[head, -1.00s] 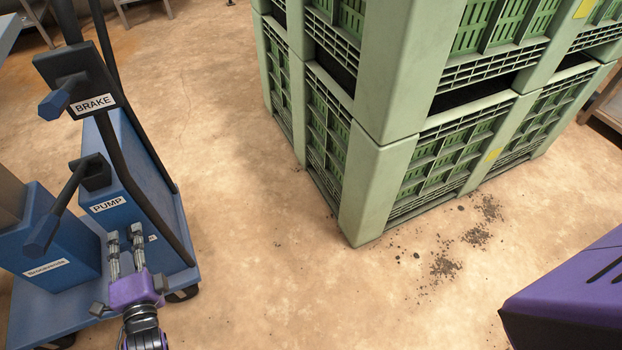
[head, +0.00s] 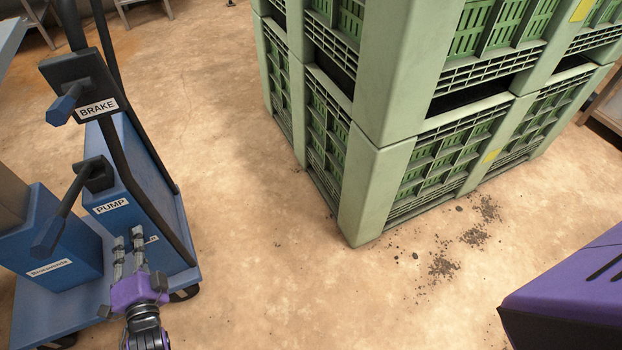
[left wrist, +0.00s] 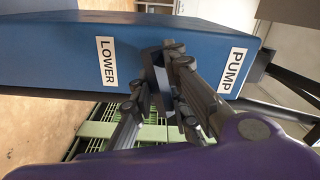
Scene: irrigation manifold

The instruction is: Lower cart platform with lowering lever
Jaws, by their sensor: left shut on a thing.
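The blue cart stands at the left of the head view, with its blue base deck (head: 35,318) low on the floor. Its column has a PUMP label (head: 111,205) and, in the left wrist view, a LOWER label (left wrist: 108,62). My left gripper (head: 130,240) is at the column's side below the PUMP label. In the left wrist view its fingers (left wrist: 160,92) are shut on the lowering lever (left wrist: 157,72), a dark and blue piece beside the LOWER label. The fingers hide much of the lever. My right gripper is not in view.
The brake lever (head: 65,106) and pump lever (head: 60,215) stick out to the left of the cart's handle. Stacked green crates (head: 365,195) stand to the right. Bare floor (head: 230,220) lies between cart and crates. Dark crumbs (head: 440,265) lie in front of the crates.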

